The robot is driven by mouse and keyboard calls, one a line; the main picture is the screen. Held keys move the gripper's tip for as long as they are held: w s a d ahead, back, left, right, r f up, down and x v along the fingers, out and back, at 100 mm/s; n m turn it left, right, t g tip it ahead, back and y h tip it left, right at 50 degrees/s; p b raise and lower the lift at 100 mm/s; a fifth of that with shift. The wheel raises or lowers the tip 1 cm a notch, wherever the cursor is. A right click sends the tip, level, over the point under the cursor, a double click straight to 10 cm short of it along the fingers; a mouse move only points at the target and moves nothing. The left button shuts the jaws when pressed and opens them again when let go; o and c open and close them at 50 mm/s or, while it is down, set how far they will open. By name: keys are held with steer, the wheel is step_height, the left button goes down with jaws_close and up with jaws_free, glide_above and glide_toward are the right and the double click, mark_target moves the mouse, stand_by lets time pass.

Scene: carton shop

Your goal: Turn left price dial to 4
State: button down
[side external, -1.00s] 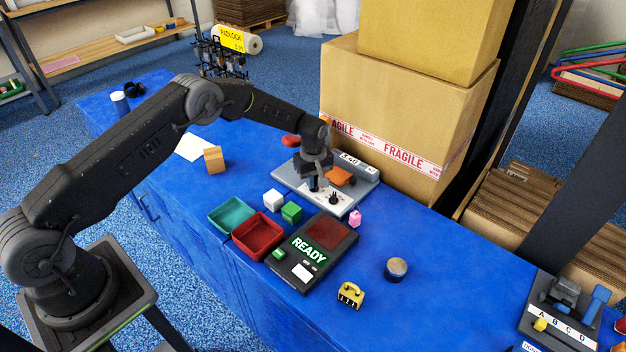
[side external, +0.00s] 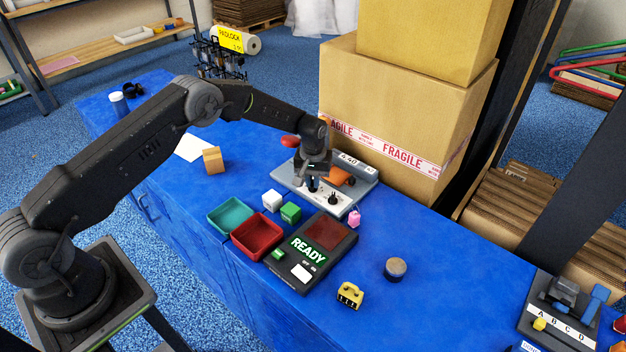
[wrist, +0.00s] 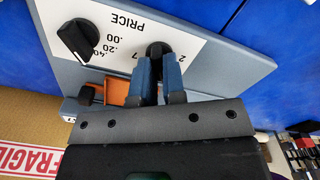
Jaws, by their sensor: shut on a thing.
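The price device (side external: 345,208) is a grey base with a white plate marked PRICE and two black dials. My gripper (side external: 312,188) points down over it. In the wrist view, my gripper's blue fingers (wrist: 158,68) are shut on the left price dial (wrist: 156,48), one on each side. The fingers hide part of this dial and most of its numbers. The other dial (wrist: 78,38) stands free, with .40, .20 and .00 beside it; it also shows in the side view (side external: 333,199). A small display (side external: 349,160) on the device is too small to read surely.
An orange part (side external: 340,176) sits on the device behind the dials. Large cartons (side external: 400,120) stand close behind.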

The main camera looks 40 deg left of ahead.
stand_by(0.4)
steer(key=c, duration=1.2)
jaws_free()
step_height(320, 180, up, 14)
